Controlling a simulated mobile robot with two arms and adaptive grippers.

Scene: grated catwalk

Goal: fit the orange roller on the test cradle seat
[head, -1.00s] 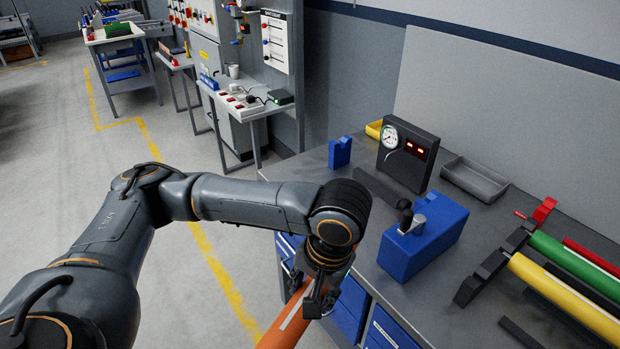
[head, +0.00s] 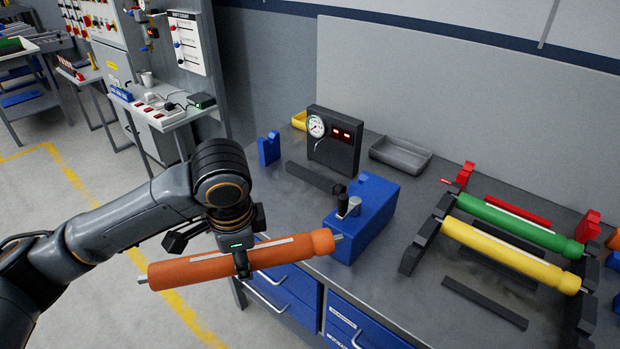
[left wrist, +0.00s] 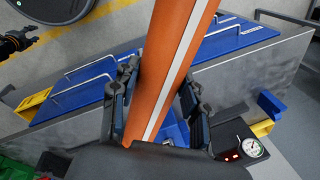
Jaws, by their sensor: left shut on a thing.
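The orange roller (head: 290,248) has a pale stripe and thin metal pins at its ends. My left gripper (head: 242,262) is shut around its middle and holds it nearly level, slightly tilted, in front of the bench. Its right end is close to the blue block with a lever (head: 372,228); contact is unclear. In the left wrist view the roller (left wrist: 180,60) runs between the fingers (left wrist: 155,105). A notched blue bracket (head: 268,149) stands across from the block, with a dark bar between them. These look like the test cradle. A dark part at the wrist view's upper left may be my right gripper (left wrist: 18,42).
A gauge box (head: 334,140) and grey tray (head: 400,156) stand behind. At right, black supports carry a green roller (head: 515,222) and yellow roller (head: 505,257), near red brackets (head: 461,176). Blue drawers (head: 285,295) front the bench.

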